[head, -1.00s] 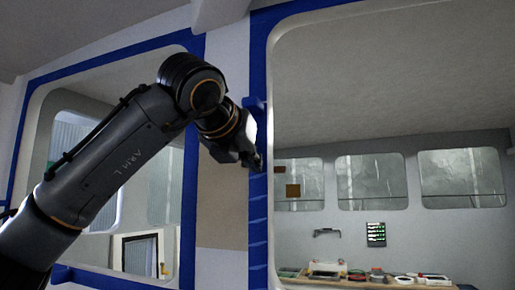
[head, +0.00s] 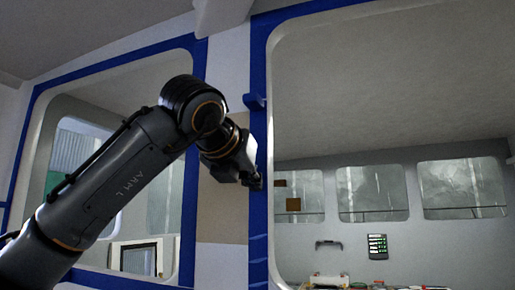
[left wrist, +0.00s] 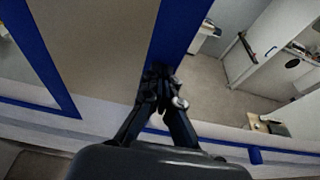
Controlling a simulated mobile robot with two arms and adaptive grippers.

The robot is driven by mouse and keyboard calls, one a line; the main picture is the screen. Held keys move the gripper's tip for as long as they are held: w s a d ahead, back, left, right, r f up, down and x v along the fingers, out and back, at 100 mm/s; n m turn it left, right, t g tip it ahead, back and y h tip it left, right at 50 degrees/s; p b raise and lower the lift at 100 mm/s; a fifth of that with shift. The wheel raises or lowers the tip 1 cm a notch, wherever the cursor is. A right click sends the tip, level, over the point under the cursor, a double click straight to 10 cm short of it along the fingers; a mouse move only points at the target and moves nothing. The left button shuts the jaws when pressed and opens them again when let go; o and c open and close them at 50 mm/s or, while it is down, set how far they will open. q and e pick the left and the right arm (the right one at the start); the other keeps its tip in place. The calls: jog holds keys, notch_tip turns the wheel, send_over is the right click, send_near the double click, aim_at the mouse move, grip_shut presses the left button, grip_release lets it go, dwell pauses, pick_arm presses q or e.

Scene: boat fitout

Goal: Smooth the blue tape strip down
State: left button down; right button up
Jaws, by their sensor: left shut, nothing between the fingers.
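The blue tape strip (head: 257,222) runs down the left edge of the large right window. Pale crease lines cross it below my gripper; the stretch above looks plain, with a small blue tab (head: 253,101) sticking out near the top. My left gripper (head: 257,184) is shut and empty, its fingertips at the strip about midway down. In the left wrist view the shut fingertips (left wrist: 160,76) lie over the blue strip (left wrist: 179,35); I cannot tell whether they press on it. My right gripper is in neither view.
The left window (head: 100,150) has its own blue tape border. A beige panel (head: 222,212) lies between the windows. Through the right opening I see a bench with tools (head: 340,281) and several far windows. My left arm crosses the left window.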

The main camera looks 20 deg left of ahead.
aim_at(258, 244)
pick_arm(q)
jog(key=shift+f, duration=0.55)
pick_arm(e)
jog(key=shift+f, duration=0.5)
pick_arm(q)
jog(key=shift+f+b, duration=1.65)
jog(key=shift+b, duration=0.1)
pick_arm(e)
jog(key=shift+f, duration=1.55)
pick_arm(q)
jog(key=shift+f+b, duration=1.55)
jog(key=shift+f, duration=0.1)
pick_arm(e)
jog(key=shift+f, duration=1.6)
pick_arm(q)
jog(key=shift+f+b, duration=1.55)
jog(key=shift+f, duration=0.1)
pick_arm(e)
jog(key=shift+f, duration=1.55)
